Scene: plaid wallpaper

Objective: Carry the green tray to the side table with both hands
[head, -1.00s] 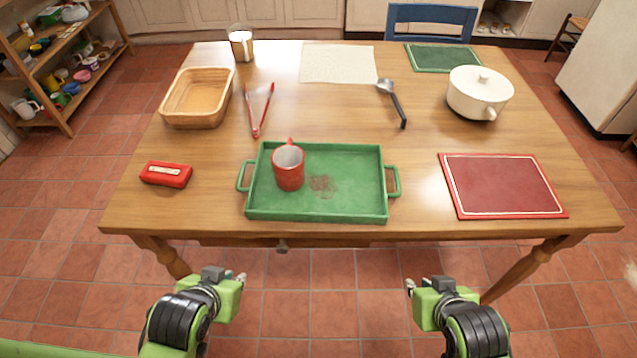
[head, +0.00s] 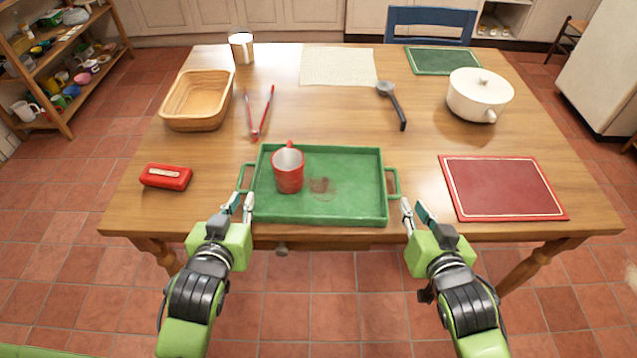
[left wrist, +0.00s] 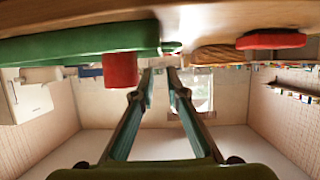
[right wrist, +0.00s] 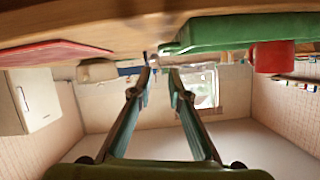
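The green tray (head: 340,208) lies flat near the table's front edge, with a handle at each end. A red mug (head: 289,172) stands on its left half, beside a brown patch. My left gripper (head: 240,204) is open and empty, just in front of the left handle (head: 243,180). My right gripper (head: 413,210) is open and empty, just in front of the right handle (head: 393,182). The wrist views look inverted; the left handle (left wrist: 170,47) and the right handle (right wrist: 168,48) show just beyond the parted fingers. Contact with the handles cannot be told.
On the wooden table (head: 330,115) are a red case (head: 166,177), a basket (head: 198,101), red tongs (head: 262,112), a ladle (head: 396,105), a white pot (head: 480,95), a red mat (head: 502,187) and a green mat (head: 443,60). A shelf (head: 60,65) stands at the left.

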